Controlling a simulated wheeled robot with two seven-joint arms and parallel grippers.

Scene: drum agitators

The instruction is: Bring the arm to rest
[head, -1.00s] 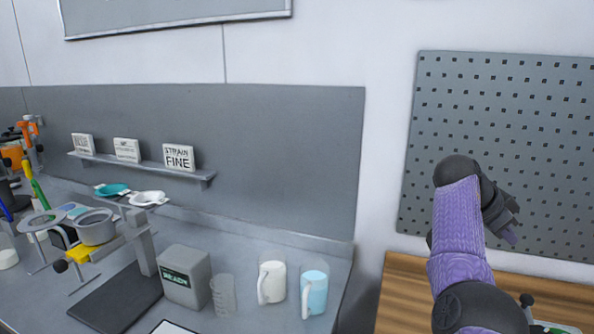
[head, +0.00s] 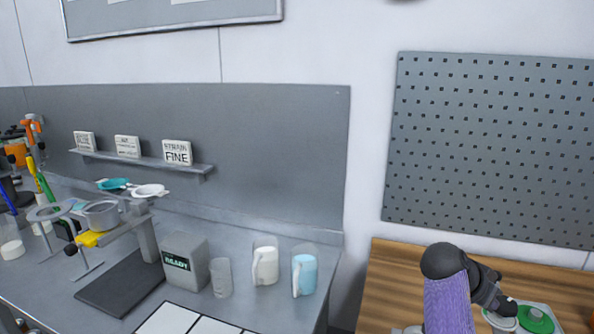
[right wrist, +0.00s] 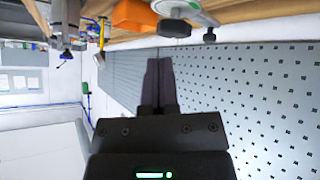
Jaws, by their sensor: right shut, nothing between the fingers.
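My right arm, in a purple sleeve, comes up from the bottom right of the head view. My right gripper (head: 500,305) is above the wooden table (head: 395,280) at the right, in front of the pegboard wall. In the right wrist view its two dark fingers (right wrist: 158,85) lie together, with nothing between them. My left gripper is in neither view.
A green-topped object (head: 537,320) stands on the wooden table close to my right gripper. On the grey bench are a box reading READY (head: 187,260), a clear beaker (head: 221,277), a white mug (head: 265,266) and a blue mug (head: 304,275). The pegboard (head: 490,150) is behind.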

